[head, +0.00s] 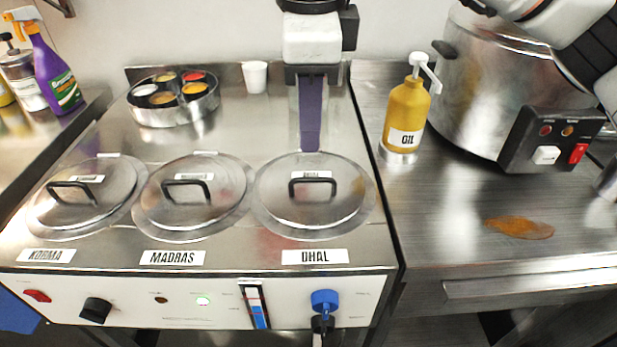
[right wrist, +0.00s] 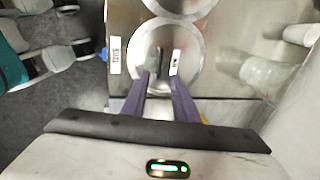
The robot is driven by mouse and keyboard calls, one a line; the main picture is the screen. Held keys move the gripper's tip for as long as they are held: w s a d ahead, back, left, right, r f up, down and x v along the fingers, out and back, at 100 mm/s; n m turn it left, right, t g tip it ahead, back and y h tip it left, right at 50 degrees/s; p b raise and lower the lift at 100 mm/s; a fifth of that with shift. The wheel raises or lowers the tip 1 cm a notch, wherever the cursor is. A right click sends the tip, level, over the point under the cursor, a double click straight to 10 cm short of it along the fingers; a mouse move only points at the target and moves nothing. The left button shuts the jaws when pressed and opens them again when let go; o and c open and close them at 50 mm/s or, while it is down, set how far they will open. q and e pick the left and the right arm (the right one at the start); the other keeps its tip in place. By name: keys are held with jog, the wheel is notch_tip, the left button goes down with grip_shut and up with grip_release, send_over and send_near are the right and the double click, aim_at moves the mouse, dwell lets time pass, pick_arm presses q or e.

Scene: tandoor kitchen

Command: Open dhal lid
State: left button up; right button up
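The dhal lid (head: 335,208) is a round steel lid with a dark handle (head: 312,180). It sits closed on the rightmost well, behind the label reading DHAL (head: 314,256). My right gripper (head: 310,148) points down near the lid's back edge in the head view, its purple fingers short of the handle in the picture. In the right wrist view the fingers (right wrist: 163,78) are apart with nothing between them, and the dhal lid (right wrist: 142,50) and its handle lie just beyond the tips. My left gripper is not in view.
The madras lid (head: 225,210) and korma lid (head: 110,205) are closed to the left. A spice tin (head: 175,115) and white cup (head: 255,77) stand behind. The oil bottle (head: 405,115) and a large steel pot (head: 490,80) stand right. A brown spill (head: 520,228) lies on the right counter.

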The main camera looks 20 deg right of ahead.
aim_at(309, 179)
jog(key=f, duration=0.3)
jog(key=w+f, duration=0.1)
jog(key=f, duration=0.2)
jog(key=w+f, duration=0.1)
jog(key=f, duration=0.2)
jog(key=shift+d+f, duration=0.3)
jog(key=shift+f, duration=0.1)
jog(key=shift+c, duration=0.4)
grip_shut()
dwell(0.6)
